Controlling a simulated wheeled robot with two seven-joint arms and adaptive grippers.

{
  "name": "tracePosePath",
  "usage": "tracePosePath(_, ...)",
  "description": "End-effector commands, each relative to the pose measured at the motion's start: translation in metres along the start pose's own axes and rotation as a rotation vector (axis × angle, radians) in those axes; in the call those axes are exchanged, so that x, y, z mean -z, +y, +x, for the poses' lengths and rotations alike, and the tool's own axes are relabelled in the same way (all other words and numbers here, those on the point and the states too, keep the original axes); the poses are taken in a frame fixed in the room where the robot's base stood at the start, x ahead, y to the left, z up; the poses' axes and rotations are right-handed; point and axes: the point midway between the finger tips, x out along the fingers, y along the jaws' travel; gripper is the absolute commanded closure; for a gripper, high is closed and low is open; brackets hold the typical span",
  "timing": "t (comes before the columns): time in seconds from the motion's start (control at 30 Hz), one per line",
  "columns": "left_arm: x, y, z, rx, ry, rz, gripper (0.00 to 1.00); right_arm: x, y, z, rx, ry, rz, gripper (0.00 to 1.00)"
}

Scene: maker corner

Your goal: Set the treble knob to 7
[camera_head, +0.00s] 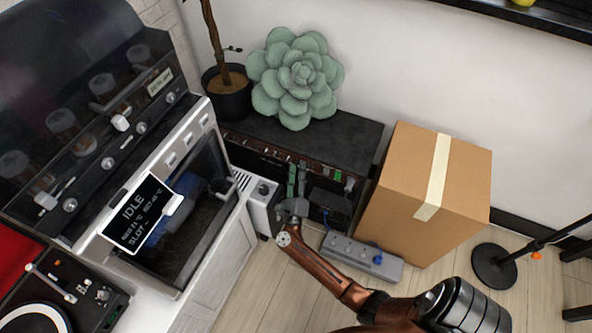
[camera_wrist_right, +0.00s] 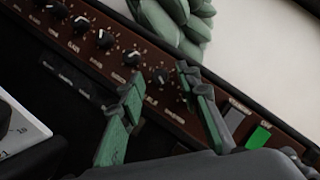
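The amplifier (camera_head: 340,129) is a dark box against the wall, with a brown panel (camera_head: 262,149) and a row of knobs. My right gripper (camera_head: 297,170) is at this panel, coming from below. In the right wrist view, its two green-padded fingers (camera_wrist_right: 160,84) are apart. A dark knob (camera_wrist_right: 160,75) with a white mark shows between and just beyond the fingertips. Its label is partly hidden and too blurred to read, so I cannot tell for sure that it is the treble knob. Contact with it is not visible. My left gripper is not in view.
A grey power strip (camera_head: 362,257) lies on the floor. A white cabinet machine (camera_head: 215,250) with a display stands left.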

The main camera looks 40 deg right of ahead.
Motion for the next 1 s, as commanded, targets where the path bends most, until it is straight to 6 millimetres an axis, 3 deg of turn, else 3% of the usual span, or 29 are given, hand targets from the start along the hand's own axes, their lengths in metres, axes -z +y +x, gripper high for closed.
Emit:
tracePosePath(0.17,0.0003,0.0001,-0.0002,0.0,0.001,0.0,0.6,-0.0005,-0.0004,0.0002,0.0,-0.001,0.0,0.69)
tracePosePath(0.63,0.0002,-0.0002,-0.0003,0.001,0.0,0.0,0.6,-0.0005,-0.0001,-0.0004,0.0,-0.001,-0.001,1.0)
tracePosePath(1.0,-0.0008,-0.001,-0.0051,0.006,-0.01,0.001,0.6,-0.0014,-0.0015,-0.0002,-0.005,0.0,-0.013,1.0)
